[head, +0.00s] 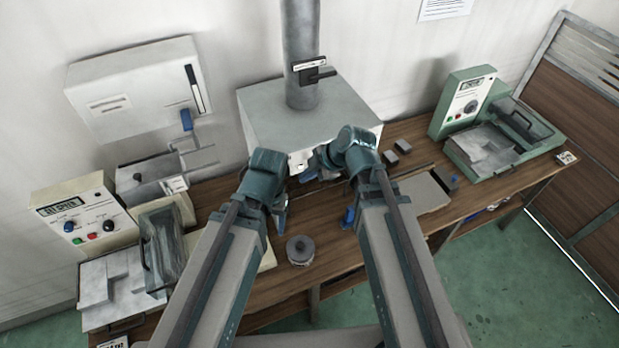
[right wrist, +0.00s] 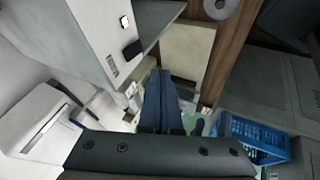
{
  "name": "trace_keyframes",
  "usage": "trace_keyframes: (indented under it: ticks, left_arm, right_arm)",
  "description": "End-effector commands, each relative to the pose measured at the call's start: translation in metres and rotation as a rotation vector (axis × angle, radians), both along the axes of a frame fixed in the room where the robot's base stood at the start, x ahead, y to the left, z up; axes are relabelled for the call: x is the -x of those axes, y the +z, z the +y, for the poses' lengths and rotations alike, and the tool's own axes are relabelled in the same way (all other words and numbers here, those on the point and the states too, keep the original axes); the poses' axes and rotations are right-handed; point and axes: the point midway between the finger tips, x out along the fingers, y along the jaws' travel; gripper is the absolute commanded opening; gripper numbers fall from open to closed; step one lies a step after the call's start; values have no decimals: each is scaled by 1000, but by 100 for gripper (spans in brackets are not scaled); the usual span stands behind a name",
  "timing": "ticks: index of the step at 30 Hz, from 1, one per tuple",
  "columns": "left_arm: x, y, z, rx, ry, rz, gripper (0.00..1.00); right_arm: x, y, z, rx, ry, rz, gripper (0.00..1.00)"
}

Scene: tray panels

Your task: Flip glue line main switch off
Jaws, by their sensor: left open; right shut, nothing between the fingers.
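I cannot tell which part is the glue line main switch; the labels are too small to read. A grey box (head: 300,115) stands at the back middle of the bench, with a small white part (head: 299,158) low on its front. In the right wrist view a pale panel face carries a white part (right wrist: 125,22) and a black block (right wrist: 132,50). My right gripper (head: 312,168) is close to the grey box's front, shut and empty; its blue fingers show in the right wrist view (right wrist: 161,78). My left gripper (head: 281,208) is open and lower, partly hidden by its arm.
A wall box (head: 140,85) with a blue-ended lever (head: 187,119) hangs at left. A pole with a black lever (head: 314,73) rises behind the grey box. Machines with buttons stand at left (head: 75,212) and right (head: 463,100). A round grey part (head: 300,250) lies on the bench.

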Motion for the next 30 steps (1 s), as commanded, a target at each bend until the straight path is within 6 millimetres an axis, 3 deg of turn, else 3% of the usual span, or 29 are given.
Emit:
trace_keyframes:
  ticks: [1, 10, 18, 30]
  left_arm:
    - [0, -16, 0, -1, -4, 0, 67]
    - [0, -55, 0, 0, -1, -2, 67]
    - [-1, -55, 0, 0, 0, -2, 67]
    - [-1, -55, 0, 1, 0, -2, 67]
  right_arm:
    - [-4, -16, 5, 0, 2, 1, 0]
    - [-18, -55, 27, 1, 1, 0, 0]
    - [-50, -55, 36, 1, -1, 0, 0]
    - [-54, -55, 38, 1, -1, 0, 0]
